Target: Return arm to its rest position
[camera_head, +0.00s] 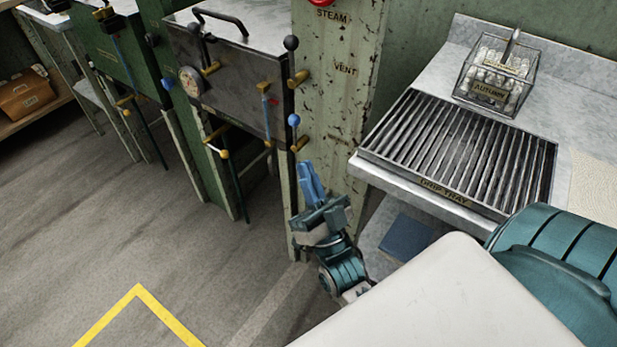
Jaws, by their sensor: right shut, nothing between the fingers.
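My right gripper (310,182) shows near the middle of the view, with blue fingers pointing up. The fingers are shut with nothing between them. It hangs in front of the green post, left of the drip tray (445,190) and below its level. Part of my right arm shows below the gripper, and a large white and teal part of mine covers the lower right. My left gripper is not in view.
A wire basket (497,75) of pale cocoons stands behind the drip tray's slats. A steel basin cabinet (235,85) with a gauge, pipes and knobbed levers stands left of the gripper. A yellow floor line (140,292) marks open floor at lower left.

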